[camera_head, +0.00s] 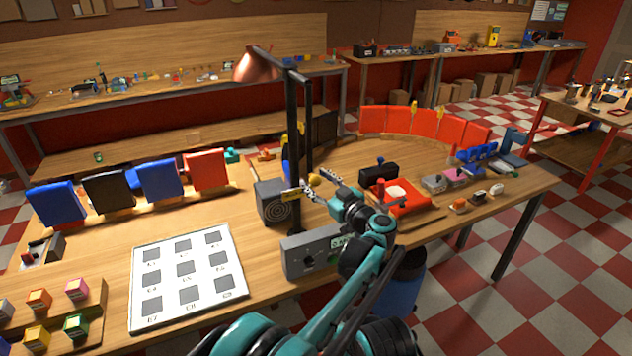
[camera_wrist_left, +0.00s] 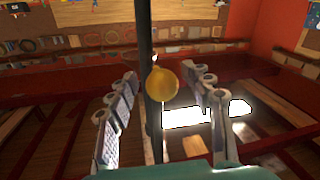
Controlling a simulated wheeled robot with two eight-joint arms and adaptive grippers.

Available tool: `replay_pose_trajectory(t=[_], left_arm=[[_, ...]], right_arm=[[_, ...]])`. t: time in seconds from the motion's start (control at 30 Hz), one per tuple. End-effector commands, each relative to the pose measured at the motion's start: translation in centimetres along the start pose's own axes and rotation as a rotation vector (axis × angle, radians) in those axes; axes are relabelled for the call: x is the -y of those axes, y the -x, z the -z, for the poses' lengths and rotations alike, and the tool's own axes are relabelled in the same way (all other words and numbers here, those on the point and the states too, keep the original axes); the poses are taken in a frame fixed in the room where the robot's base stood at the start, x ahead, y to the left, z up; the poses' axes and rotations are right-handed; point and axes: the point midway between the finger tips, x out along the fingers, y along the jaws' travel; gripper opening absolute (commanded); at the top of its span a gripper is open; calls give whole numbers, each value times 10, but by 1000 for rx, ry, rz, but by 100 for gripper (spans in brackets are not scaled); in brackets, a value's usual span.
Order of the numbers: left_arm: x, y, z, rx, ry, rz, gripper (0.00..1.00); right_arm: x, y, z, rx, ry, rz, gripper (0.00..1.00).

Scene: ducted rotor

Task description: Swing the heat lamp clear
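The heat lamp has a copper shade (camera_head: 258,66) at the end of an arm on top of a dark post (camera_head: 294,140) on the table. A yellow ball knob (camera_head: 314,180) sits low beside the post. My left gripper (camera_head: 308,184) is open at the knob, one finger on each side. In the left wrist view the yellow knob (camera_wrist_left: 162,84) shows between the spread fingers, in front of the dark post (camera_wrist_left: 147,40). I see a gap on both sides of it, so it is not gripped. My right gripper is not in view.
A grey box with a display (camera_head: 310,252) stands under my left forearm. A speaker-like box (camera_head: 272,202) is beside the post. A white grid board (camera_head: 186,272) lies front left. A red tray (camera_head: 405,198) and a black block (camera_head: 378,173) are to the right.

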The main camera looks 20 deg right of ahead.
Motion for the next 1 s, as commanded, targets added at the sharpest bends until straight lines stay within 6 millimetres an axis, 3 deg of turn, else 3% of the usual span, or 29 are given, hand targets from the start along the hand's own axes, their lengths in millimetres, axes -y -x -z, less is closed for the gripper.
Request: replay_pose_trajectory(t=[0.27, 0.7, 1.0], left_arm=[[-2, -1, 11, -1, 0, 1, 51], [-17, 0, 88, 0, 0, 0, 51], [-19, 1, 99, 0, 0, 0, 51]], right_arm=[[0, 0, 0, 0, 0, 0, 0], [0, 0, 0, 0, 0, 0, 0], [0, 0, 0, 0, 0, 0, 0]])
